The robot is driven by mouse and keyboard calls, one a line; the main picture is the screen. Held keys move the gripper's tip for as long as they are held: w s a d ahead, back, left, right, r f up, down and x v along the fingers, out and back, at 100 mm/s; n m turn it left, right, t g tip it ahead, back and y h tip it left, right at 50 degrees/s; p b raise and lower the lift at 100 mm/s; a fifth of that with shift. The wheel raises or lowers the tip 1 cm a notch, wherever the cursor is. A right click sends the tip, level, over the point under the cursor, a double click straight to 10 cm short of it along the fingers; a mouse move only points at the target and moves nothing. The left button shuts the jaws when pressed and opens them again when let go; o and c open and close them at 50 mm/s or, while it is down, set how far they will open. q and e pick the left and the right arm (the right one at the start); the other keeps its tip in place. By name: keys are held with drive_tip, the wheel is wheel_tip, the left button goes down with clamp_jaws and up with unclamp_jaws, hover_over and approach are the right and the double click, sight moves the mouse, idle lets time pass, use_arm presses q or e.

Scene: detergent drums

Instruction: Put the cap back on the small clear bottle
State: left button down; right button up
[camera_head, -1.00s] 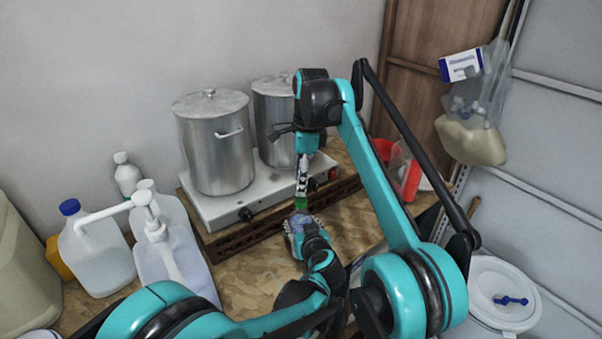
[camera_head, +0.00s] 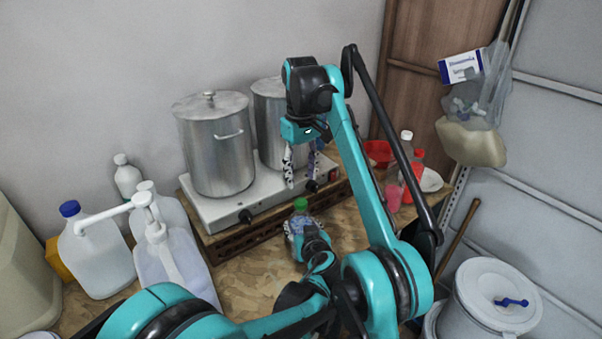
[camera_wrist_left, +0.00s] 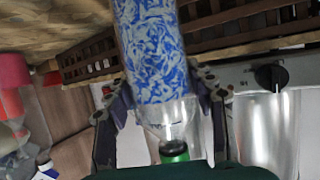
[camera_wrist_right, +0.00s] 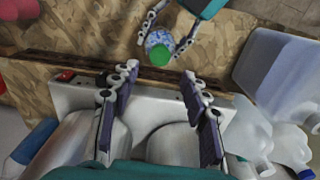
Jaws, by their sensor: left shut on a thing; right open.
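The small clear bottle (camera_head: 295,226), with a blue swirled label, is held low over the table in front of the hot plate. The green cap (camera_head: 300,204) sits at its mouth; it also shows in the left wrist view (camera_wrist_left: 173,151) at the neck end and in the right wrist view (camera_wrist_right: 160,55). How tightly it is seated cannot be told. My left gripper (camera_head: 303,236) is shut on the bottle (camera_wrist_left: 153,50), one finger each side. My right gripper (camera_head: 302,180) is open and empty above the cap, its fingers (camera_wrist_right: 160,80) apart.
Two steel pots (camera_head: 215,145) stand on the white hot plate (camera_head: 215,212) just behind. Large jugs (camera_head: 97,255) and a pump bottle (camera_head: 170,262) stand at the left. Red bottles (camera_head: 416,165) stand at the right. A white bucket (camera_head: 480,300) is at the lower right.

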sight(301, 201)
idle(0.4)
drive_tip(key=shift+f, duration=4)
clamp_jaws()
drive_tip(key=shift+o, duration=0.7)
unclamp_jaws()
